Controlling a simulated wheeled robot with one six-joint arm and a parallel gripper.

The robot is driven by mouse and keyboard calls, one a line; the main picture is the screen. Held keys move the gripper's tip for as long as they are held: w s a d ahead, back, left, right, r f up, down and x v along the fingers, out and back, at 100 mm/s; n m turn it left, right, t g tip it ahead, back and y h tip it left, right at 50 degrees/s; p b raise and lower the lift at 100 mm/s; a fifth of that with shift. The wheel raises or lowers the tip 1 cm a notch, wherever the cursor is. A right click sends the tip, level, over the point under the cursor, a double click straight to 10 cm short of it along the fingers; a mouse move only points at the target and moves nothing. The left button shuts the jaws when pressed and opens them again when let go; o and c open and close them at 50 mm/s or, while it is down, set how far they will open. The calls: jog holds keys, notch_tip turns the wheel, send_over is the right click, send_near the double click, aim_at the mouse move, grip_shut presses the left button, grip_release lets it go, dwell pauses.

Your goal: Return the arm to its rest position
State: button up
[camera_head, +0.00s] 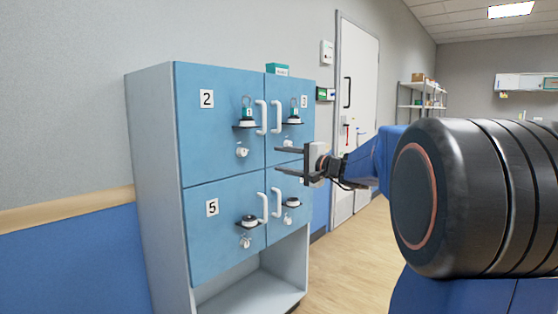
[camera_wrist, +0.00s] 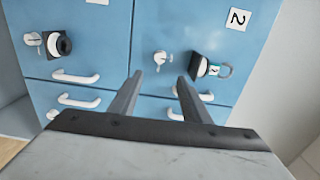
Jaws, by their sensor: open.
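My gripper (camera_head: 288,160) is open and empty, held out in front of the blue cabinet doors at the right side of the cabinet (camera_head: 150,180). In the wrist view its two fingers (camera_wrist: 158,98) stand apart with nothing between them and point toward the doors. My blue and black arm reaches in from the right in the head view. Whether the fingertips touch a door cannot be told.
The doors carry white handles (camera_head: 261,117), keys in locks (camera_head: 242,152) and small shelves with padlocks (camera_head: 247,112) or dark round pieces (camera_head: 249,222). Door 2 is upper left, door 5 lower left. A teal box (camera_head: 277,69) sits on top. Open floor (camera_head: 350,260) lies right of the cabinet.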

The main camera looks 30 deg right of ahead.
dwell(0.4)
jog(key=s+a+f+n+g, duration=0.4)
jog(key=s+a+f, duration=0.4)
jog(key=s+a, duration=0.15)
jog(key=s+a+f+n+g, duration=0.35)
jog(key=s+a+f, duration=0.45)
jog(key=a, duration=0.3)
jog(key=s+d+f+n+g+h, duration=0.2)
jog(key=s+f+n+h, duration=0.1)
jog(key=s+f, duration=0.4)
jog(key=s+d+f+n+g+h, duration=0.2)
jog(key=s+f, duration=0.6)
jog(key=s, duration=0.5)
jog(key=shift+s+n+g+h, duration=0.15)
jog(key=shift+n+g+h, duration=0.2)
jog(key=shift+n+h, duration=0.3)
jog(key=shift+f, duration=0.1)
